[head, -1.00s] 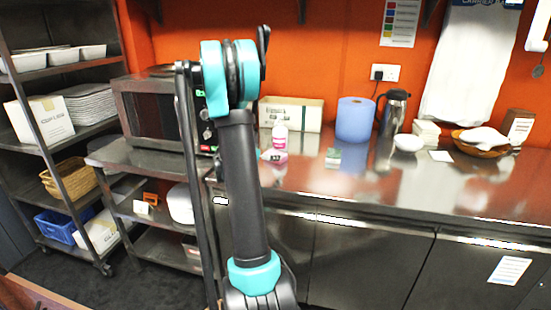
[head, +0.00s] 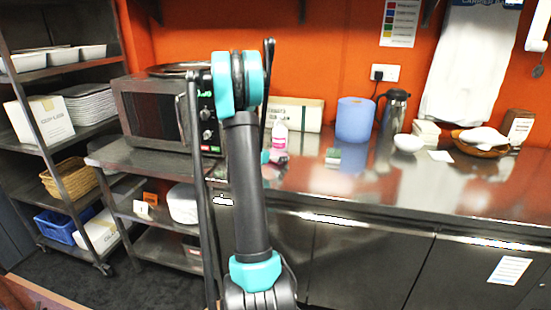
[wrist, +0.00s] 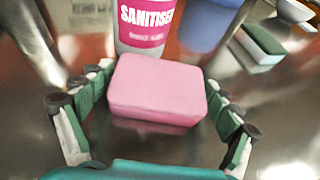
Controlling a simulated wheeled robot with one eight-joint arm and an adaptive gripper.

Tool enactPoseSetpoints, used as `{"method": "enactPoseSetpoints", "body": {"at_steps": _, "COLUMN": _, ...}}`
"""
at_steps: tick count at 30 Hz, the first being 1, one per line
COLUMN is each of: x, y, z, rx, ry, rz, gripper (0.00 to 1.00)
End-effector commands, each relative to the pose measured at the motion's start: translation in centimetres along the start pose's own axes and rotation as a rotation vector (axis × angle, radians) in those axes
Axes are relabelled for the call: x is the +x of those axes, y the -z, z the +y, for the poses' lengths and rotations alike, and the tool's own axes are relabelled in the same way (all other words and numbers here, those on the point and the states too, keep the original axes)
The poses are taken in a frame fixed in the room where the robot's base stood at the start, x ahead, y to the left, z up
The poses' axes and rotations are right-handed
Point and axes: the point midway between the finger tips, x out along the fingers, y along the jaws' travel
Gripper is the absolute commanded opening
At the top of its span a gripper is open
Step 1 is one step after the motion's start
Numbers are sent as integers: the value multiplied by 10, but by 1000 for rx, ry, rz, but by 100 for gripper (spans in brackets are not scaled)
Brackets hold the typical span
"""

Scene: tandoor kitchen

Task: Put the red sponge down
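The red sponge, which looks pink (wrist: 155,92), is between the fingertips of my gripper (wrist: 160,85) in the wrist view. The green finger pads are against its left and right sides, so my gripper looks shut on it. The sponge is level, just above or on the shiny steel counter (head: 400,188); I cannot tell whether it touches. A dim reflection shows below its front edge.
A sanitiser bottle (head: 280,138) stands just behind the sponge. A blue roll (head: 355,120) and a green-and-white sponge (wrist: 257,43) are to the right. A microwave (head: 160,108) is left. The counter's front middle is clear.

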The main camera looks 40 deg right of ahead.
Motion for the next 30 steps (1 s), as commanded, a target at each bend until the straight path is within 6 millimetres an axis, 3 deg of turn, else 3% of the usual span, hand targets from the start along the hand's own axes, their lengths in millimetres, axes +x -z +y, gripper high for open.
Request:
{"method": "enactPoseSetpoints", "body": {"at_steps": 8, "x": 0, "y": 0, "z": 0, "rx": 0, "ry": 0, "rz": 0, "gripper": 69}}
{"method": "enactPoseSetpoints", "body": {"at_steps": 20, "x": -5, "y": -6, "z": -4, "rx": 0, "ry": 0, "rz": 0, "gripper": 68}}
{"method": "enactPoseSetpoints", "body": {"at_steps": 30, "x": -23, "y": -50, "z": -4, "rx": -1, "ry": 0, "rz": 0, "gripper": 68}}
